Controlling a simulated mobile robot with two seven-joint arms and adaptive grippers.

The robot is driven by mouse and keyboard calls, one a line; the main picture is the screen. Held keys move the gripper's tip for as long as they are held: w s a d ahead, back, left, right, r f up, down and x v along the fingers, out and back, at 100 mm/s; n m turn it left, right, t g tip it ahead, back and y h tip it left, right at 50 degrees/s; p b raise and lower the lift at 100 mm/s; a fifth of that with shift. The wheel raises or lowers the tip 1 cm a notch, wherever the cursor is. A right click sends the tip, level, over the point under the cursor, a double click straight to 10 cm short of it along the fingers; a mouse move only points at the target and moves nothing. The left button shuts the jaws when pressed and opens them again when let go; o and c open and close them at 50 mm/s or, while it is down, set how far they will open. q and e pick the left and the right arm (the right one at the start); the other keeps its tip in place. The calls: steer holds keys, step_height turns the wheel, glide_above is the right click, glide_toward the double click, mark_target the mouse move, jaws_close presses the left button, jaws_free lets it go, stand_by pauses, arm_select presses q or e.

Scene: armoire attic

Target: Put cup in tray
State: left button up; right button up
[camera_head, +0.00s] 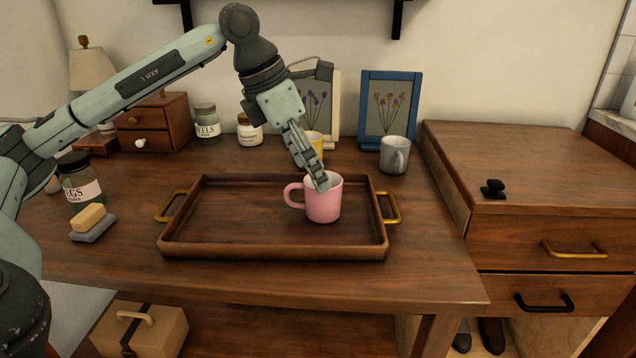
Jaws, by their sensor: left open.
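A pink cup (323,203) stands upright inside the brown wooden tray (225,248), toward its right side, with its handle pointing left. The tray has brass handles at both ends and lies on the table. A grey cup (393,156) stands on the table behind the tray to the right. A yellow cup (316,146) stands behind the tray, partly hidden by my gripper. My right gripper is not in view.
Framed flower pictures (389,103) lean at the back wall. Jars (207,123), a small drawer box (152,122) and a lamp stand at the back left. A dark jar (80,182) and a soap-like block (89,217) are left of the tray. A higher cabinet (540,165) bounds the right.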

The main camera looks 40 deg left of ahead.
arm_select(q)
steer(key=v, duration=0.7)
steer(key=shift+p, duration=0.35)
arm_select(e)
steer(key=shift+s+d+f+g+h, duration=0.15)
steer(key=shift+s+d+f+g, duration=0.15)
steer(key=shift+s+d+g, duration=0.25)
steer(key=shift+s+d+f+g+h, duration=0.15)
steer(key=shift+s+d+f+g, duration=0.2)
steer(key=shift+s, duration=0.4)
